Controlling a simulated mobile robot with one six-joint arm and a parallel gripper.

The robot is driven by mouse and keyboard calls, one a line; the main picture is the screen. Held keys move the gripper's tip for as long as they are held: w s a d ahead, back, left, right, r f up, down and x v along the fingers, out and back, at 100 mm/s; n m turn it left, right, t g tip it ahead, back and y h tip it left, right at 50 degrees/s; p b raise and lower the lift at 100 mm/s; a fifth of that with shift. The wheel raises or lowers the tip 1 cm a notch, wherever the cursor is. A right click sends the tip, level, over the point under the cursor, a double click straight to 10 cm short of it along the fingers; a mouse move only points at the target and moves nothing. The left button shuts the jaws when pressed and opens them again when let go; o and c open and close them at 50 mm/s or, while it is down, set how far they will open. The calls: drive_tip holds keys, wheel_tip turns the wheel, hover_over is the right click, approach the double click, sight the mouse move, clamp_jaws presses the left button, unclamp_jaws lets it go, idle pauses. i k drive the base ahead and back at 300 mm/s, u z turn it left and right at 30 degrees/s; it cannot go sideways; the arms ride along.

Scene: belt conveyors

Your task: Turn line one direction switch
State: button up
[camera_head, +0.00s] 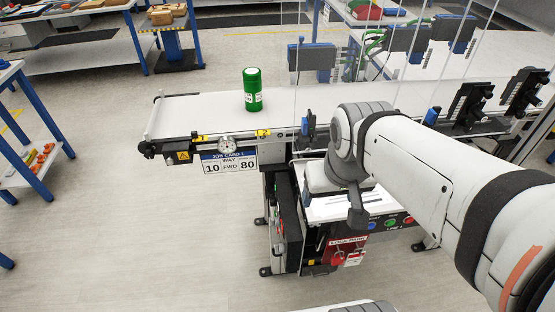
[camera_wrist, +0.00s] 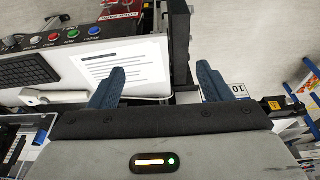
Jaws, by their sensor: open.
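The line one control panel (camera_head: 390,222) is on the conveyor's front side, below my arm, with a row of coloured buttons. The panel is off to the left of the fingers.
A green can (camera_head: 252,90) stands upright on the white belt (camera_head: 195,115). A job card (camera_head: 229,163) on the conveyor's front reads 10 FWD 80. A red lock sign (camera_head: 347,246) hangs below the panel. Clear floor lies at the front left.

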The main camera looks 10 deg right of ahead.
sight(275, 221)
drive_tip(key=z, duration=2.4)
drive_tip(key=k, duration=0.35)
drive_tip(key=u, duration=2.4)
